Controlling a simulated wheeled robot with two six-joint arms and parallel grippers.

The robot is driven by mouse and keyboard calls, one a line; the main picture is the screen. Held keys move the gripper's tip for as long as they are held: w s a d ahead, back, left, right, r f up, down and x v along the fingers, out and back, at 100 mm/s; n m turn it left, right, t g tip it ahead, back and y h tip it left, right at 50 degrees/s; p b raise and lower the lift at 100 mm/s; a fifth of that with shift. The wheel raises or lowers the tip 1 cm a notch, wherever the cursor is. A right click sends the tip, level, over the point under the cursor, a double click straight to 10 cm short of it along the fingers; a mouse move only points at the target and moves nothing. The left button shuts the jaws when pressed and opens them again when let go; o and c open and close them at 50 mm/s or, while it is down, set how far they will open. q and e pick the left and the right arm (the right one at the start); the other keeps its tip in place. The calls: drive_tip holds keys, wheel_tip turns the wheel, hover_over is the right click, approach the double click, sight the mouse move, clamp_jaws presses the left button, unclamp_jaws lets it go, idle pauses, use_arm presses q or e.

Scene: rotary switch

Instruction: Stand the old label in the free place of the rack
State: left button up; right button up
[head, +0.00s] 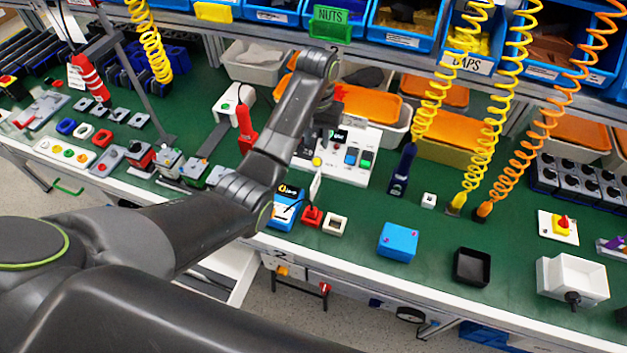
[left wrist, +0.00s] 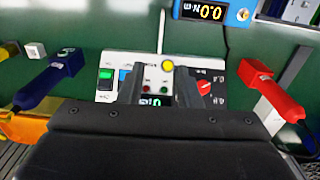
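A thin white upright piece (head: 316,187), which looks like a label, stands on the green bench between a blue meter and a white switch box. In the left wrist view it is a narrow white strip (left wrist: 161,32) beyond my fingertips, apart from them. The white switch box (head: 350,163) has a yellow button, a red knob (left wrist: 204,88) and small displays. My left gripper (left wrist: 157,78) is over this box, its two dark fingers apart with nothing between them. In the head view my arm hides much of it. I cannot make out which object is the rack. My right gripper is not in view.
The blue meter (head: 286,207) stands at the front edge. A red screwdriver (head: 245,130) and a blue screwdriver (head: 402,170) stand on either side of the switch box. Coiled hoses (head: 490,120) hang on the right. Bare green bench lies around the blue block (head: 397,242).

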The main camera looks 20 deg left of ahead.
use_arm(q)
drive_tip(key=b, duration=0.5)
hover_over(315, 179)
wheel_tip(315, 179, down, 6)
wheel_tip(315, 179, down, 5)
drive_tip(key=shift+w+d+f, duration=0.15)
drive_tip(key=shift+f+p, duration=0.55)
drive_tip(key=shift+f, duration=2.45)
clamp_jaws()
